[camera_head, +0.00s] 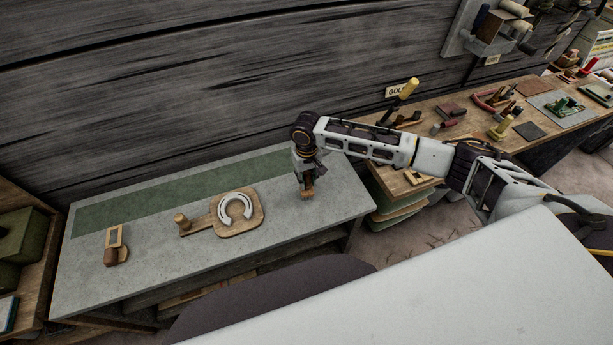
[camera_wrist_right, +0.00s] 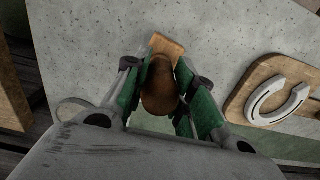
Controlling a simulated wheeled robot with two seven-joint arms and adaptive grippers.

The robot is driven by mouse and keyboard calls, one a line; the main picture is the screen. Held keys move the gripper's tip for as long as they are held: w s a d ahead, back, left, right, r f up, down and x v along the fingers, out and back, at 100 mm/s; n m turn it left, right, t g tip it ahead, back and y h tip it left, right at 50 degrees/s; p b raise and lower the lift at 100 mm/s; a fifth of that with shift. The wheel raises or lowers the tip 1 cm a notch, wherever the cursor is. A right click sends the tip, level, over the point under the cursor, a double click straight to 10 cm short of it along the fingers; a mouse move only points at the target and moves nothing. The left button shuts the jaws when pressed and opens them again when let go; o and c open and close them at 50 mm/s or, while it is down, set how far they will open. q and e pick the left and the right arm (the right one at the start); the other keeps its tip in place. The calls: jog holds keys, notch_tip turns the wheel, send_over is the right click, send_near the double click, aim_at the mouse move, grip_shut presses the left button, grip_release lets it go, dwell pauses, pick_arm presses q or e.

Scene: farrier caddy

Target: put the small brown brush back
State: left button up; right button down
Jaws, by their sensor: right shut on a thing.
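My right gripper (camera_head: 307,181) is above the right end of the grey bench top (camera_head: 345,200). It is shut on the small brown brush (camera_head: 308,194). In the right wrist view the brush (camera_wrist_right: 160,88) sits between the green-padded fingers (camera_wrist_right: 158,97), with its rounded brown part toward the camera and a tan wooden end (camera_wrist_right: 166,44) beyond. The fingers hide its sides. I cannot tell whether its far end touches the bench. My left gripper is not in view.
A wooden board (camera_head: 257,222) with a pale horseshoe (camera_head: 235,208) lies mid-bench. A tan and brown wooden item (camera_head: 115,246) lies at the left. A green strip (camera_head: 150,200) runs along the back. A tool-covered wooden table (camera_head: 465,125) stands at the right.

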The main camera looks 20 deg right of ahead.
jog(key=shift+f, duration=0.5)
dwell(1.0)
jog(key=c, duration=1.1)
grip_release()
jog(key=shift+r, duration=0.15)
jog(key=shift+r, duration=5.85)
